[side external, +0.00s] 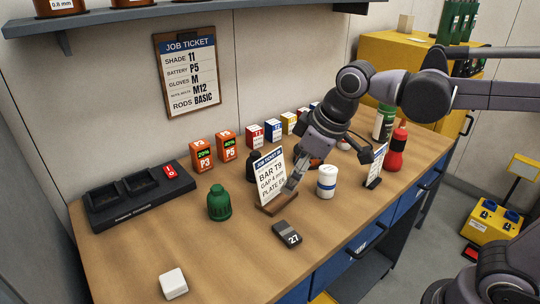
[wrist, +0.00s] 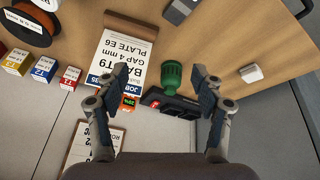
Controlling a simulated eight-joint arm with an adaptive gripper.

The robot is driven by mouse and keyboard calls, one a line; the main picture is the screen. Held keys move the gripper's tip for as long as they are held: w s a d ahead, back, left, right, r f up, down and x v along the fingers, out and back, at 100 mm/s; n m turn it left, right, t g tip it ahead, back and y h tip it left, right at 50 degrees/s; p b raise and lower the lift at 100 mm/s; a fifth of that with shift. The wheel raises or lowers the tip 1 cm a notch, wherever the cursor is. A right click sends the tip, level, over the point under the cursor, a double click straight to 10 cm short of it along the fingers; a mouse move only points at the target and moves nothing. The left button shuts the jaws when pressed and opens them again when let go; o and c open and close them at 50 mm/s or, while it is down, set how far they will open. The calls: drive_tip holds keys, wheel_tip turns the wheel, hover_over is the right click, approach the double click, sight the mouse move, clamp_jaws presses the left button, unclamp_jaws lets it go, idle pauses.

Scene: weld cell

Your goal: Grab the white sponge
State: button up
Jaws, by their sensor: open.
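The white sponge (side external: 173,283) is a small white block lying flat on the front left of the wooden bench in the side view. It also shows in the wrist view (wrist: 250,73), right of the fingers. My gripper (side external: 331,168) is above the bench's middle, well to the right of and behind the sponge. In the wrist view its two fingers (wrist: 155,82) are spread apart with nothing held between them.
Between gripper and sponge stand a job card (side external: 270,180), a green bottle (side external: 219,204) and a dark block marked 27 (side external: 287,234). A black charger (side external: 137,197) sits at the left. A white jar (side external: 327,182) stands near the gripper. Bench around the sponge is clear.

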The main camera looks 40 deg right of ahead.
drive_tip(key=w+a+r+n+g, duration=0.1)
drive_tip(key=w+a+n, duration=0.15)
drive_tip(key=a, duration=0.45)
drive_tip(key=w+a+n+g, duration=0.1)
drive_tip(key=w+a+n, duration=0.15)
drive_tip(key=a, duration=0.55)
drive_tip(key=n+g+h, duration=0.1)
drive_tip(key=n+g, duration=0.1)
drive_tip(key=n, duration=0.4)
approach(172, 279)
wheel_tip(172, 279, down, 8)
drive_tip(key=shift+w+a+f, duration=0.1)
drive_tip(key=shift+w+f, duration=0.05)
drive_tip(key=shift+f, duration=0.1)
drive_tip(key=shift+c, duration=0.3)
drive_tip(key=c, duration=0.9)
